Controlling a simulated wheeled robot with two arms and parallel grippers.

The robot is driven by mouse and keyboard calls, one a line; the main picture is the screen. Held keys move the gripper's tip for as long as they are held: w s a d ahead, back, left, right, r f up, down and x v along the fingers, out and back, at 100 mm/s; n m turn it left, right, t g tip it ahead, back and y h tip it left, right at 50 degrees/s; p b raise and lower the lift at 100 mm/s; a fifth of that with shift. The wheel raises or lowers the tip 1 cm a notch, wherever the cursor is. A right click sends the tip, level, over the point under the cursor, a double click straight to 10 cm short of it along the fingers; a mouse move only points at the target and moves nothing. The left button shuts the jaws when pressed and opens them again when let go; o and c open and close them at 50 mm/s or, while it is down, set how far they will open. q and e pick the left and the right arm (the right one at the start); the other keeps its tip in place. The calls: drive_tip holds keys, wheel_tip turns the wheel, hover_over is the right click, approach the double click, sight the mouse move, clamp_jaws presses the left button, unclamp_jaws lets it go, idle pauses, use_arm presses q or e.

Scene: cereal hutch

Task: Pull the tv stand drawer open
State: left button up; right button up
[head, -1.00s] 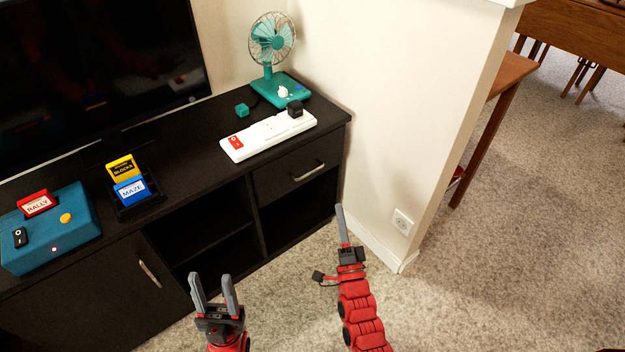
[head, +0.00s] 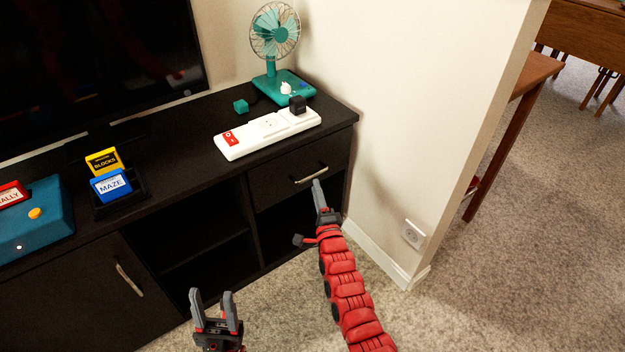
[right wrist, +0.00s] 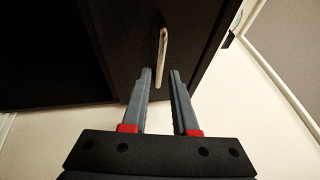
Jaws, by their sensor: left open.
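The tv stand (head: 200,209) is black. Its drawer (head: 285,178) is at the upper right, shut, with a metal bar handle (head: 312,173). My right gripper (head: 317,184) is just below the handle in the head view. In the right wrist view my right gripper (right wrist: 160,75) has its two fingers apart with nothing between them. The handle (right wrist: 162,45) lies just beyond the fingertips there, roughly in line with the gap.
A white power strip (head: 245,141) and a teal fan (head: 275,45) stand on top. A blue console (head: 35,225) and game cartridges (head: 110,184) are at the left. A wall (head: 400,120) borders the stand's right side. Open shelves (head: 205,235) lie left of the drawer.

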sight(313, 174)
drive_tip(key=shift+b+x, duration=0.7)
drive_tip(key=shift+x, duration=2.1)
clamp_jaws()
